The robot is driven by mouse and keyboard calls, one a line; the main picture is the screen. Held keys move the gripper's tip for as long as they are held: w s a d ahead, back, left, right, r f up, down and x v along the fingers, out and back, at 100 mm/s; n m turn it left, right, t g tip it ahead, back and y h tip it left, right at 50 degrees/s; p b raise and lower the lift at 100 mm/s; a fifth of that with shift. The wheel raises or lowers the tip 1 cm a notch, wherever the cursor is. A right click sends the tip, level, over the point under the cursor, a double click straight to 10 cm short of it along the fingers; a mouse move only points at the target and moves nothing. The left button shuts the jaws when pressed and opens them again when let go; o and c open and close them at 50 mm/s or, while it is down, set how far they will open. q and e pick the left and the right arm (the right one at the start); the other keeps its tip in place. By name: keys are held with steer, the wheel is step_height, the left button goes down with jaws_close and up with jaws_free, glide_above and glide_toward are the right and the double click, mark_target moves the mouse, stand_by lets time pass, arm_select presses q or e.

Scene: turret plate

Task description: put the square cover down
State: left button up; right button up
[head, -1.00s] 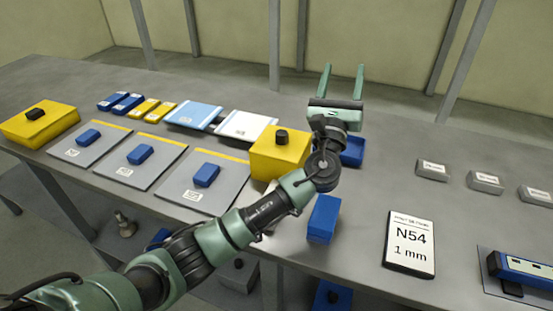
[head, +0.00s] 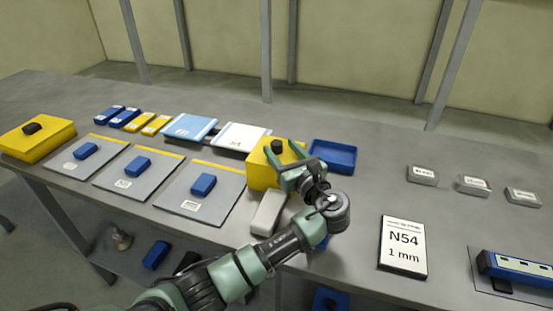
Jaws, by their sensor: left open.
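A yellow square cover (head: 258,171) with a black knob (head: 277,147) sits on the table at the middle. A second, wider and flatter yellow cover (head: 45,144) with a black knob is at the far left; the frames do not show which one the task names. My left gripper (head: 285,152) is open at the right side of the middle cover, its fingers pointing towards the knob. It hides part of the cover's right side, and I cannot tell whether it touches. My right gripper is not in view.
A blue tray (head: 340,155) lies just behind my gripper, and a pale block (head: 267,214) in front of the cover. Grey plates with blue blocks (head: 203,184) are to the left. An N54 card (head: 402,248) lies to the right. Bare table lies between tray and small grey blocks (head: 422,173).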

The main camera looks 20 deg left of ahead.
arm_select(q)
steer(key=shift+x, duration=1.05)
steer(key=shift+c, duration=0.4)
jaws_close()
steer(key=shift+d, duration=0.1)
